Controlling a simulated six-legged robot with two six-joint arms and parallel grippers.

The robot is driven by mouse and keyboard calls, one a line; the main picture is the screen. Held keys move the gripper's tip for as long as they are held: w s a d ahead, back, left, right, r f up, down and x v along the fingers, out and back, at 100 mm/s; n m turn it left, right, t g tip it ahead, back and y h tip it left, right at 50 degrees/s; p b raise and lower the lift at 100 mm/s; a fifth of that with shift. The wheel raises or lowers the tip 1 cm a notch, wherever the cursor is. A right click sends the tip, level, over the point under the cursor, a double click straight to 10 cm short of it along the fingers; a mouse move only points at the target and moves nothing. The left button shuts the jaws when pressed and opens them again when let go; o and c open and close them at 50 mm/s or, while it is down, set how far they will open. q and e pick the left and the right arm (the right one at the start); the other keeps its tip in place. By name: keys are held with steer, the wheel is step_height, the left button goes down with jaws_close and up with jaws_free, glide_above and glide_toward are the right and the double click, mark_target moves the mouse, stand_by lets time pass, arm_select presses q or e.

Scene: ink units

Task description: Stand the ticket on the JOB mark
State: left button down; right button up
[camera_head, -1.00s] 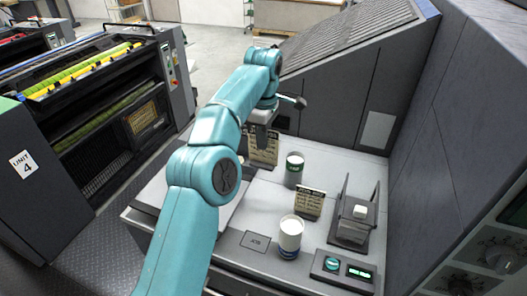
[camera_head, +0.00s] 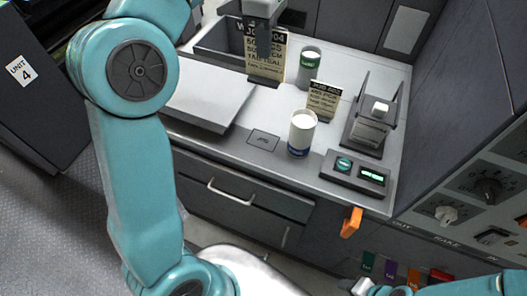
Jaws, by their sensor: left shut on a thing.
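My left gripper (camera_head: 264,45) is shut on a tall cream ticket (camera_head: 266,62) with dark print, gripping its upper part. The ticket is upright at the back of the counter, with a dark strip along its bottom. I cannot tell whether it touches the surface. The JOB mark (camera_head: 263,140) is a small outlined rectangle on the counter, in front of the ticket and clear of objects. Part of my right arm shows at the lower right; its gripper is not in view.
A smaller ticket (camera_head: 323,100) stands right of the mark. A blue-banded tin (camera_head: 302,132) and a green-banded tin (camera_head: 309,68) stand nearby. A dark stand (camera_head: 370,128), button panel (camera_head: 358,174) and pale slab (camera_head: 208,98) flank the mark. Drawers (camera_head: 240,190) lie below.

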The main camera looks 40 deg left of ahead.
arm_select(q)
steer(key=shift+s+d+f+b, duration=0.25)
steer(key=shift+s+f+b, duration=0.1)
steer(key=shift+s+b, duration=0.3)
steer(key=shift+s+r, duration=0.25)
step_height(320, 180, down, 20)
steer(key=b, duration=0.5)
steer(key=shift+d+r+m+b, duration=0.2)
steer(key=shift+m+b, duration=0.1)
steer(key=shift+b, duration=0.1)
arm_select(e)
step_height(320, 180, down, 9)
arm_select(q)
steer(key=shift+s, duration=0.15)
steer(key=shift+f, duration=0.2)
steer(key=c, duration=1.2)
jaws_free()
